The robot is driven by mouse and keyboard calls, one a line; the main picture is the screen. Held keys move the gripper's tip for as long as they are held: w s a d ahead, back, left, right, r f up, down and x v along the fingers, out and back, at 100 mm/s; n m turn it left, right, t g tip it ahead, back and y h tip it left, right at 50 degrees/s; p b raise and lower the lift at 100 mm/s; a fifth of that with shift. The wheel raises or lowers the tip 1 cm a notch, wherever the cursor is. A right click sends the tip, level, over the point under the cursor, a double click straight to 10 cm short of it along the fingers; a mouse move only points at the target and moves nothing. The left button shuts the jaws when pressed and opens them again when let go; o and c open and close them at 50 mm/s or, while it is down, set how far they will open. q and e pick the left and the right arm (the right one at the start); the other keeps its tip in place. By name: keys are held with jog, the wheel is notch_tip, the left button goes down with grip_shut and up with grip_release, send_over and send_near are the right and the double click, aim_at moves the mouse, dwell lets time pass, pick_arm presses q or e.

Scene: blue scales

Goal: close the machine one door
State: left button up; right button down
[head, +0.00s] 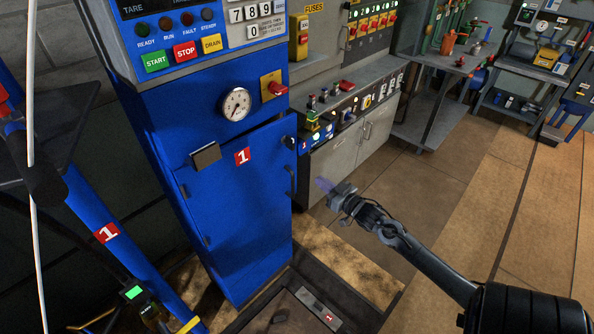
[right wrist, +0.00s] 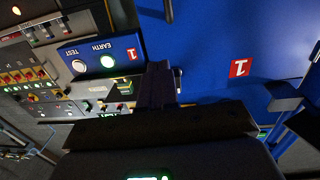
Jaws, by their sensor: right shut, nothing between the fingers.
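The blue door (head: 240,205) with a red "1" label fills the front of the blue machine in the head view. Its left edge has hinges, and a dark handle (head: 291,180) is near its right edge.
A pressure gauge (head: 236,103) and a red-handled switch (head: 273,86) sit above the door. A grey cabinet with a control panel (head: 345,108) stands close to the right. A floor pit (head: 300,305) lies below the door. Open floor (head: 440,170) is at the right.

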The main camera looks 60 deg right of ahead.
aim_at(291, 157)
jog(key=b+x, duration=0.1)
jog(key=x, duration=0.3)
jog(key=b+x, duration=0.2)
jog(key=x, duration=0.3)
jog(key=b+x, duration=0.1)
jog(key=x, duration=0.3)
jog(key=shift+w+d+r, duration=0.25)
jog(key=shift+d+r, duration=0.05)
pick_arm(q)
notch_tip(291, 157, down, 4)
jog(key=shift+w+f, duration=0.1)
jog(key=shift+f, duration=0.1)
pick_arm(e)
jog(key=shift+d, duration=0.1)
